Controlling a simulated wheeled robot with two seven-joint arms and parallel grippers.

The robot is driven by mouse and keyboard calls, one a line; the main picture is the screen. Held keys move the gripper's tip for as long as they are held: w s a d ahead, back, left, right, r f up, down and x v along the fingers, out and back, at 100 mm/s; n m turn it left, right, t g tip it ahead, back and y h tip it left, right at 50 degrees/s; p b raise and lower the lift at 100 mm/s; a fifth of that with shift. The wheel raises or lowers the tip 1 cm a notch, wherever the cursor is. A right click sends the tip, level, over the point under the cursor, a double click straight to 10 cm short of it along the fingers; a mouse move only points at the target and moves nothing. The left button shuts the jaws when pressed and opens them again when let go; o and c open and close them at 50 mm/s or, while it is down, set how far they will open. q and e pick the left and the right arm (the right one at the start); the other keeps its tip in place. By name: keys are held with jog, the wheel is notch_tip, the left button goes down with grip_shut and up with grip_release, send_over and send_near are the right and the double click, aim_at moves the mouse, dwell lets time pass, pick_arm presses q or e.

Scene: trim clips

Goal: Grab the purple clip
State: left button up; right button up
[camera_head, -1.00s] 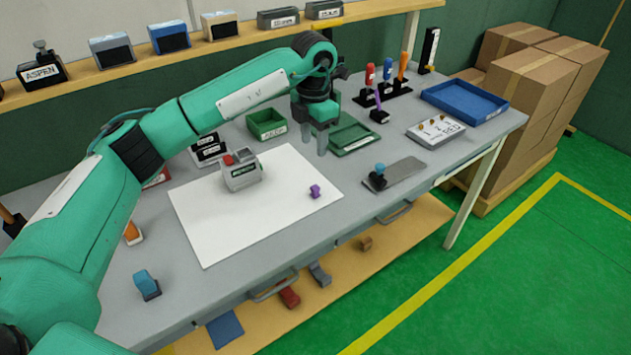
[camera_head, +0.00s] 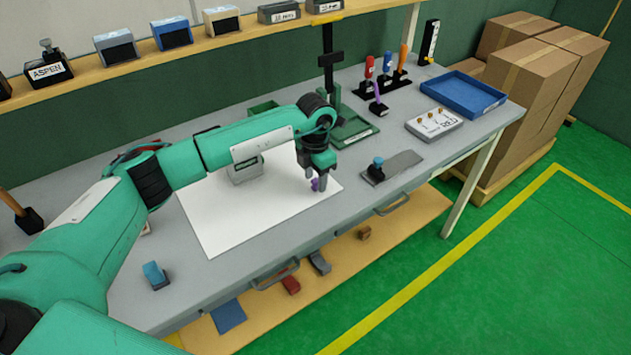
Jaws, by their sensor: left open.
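The small purple clip (camera_head: 315,185) lies on the white sheet (camera_head: 240,225) near its right end. It is partly hidden by my left gripper (camera_head: 318,184). My left gripper points down with its fingers at the clip, one finger in front of it or just beside it. The jaws are open; I cannot tell whether they touch the clip. My right gripper is not in view.
A grey device (camera_head: 246,172) stands on the sheet behind my left arm. A grey plate with a blue-knobbed tool (camera_head: 378,168) lies to the right. A blue block (camera_head: 155,275) sits at front left.

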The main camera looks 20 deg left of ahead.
pick_arm(q)
grip_shut()
jog(key=shift+r, duration=0.1)
dwell(0.3)
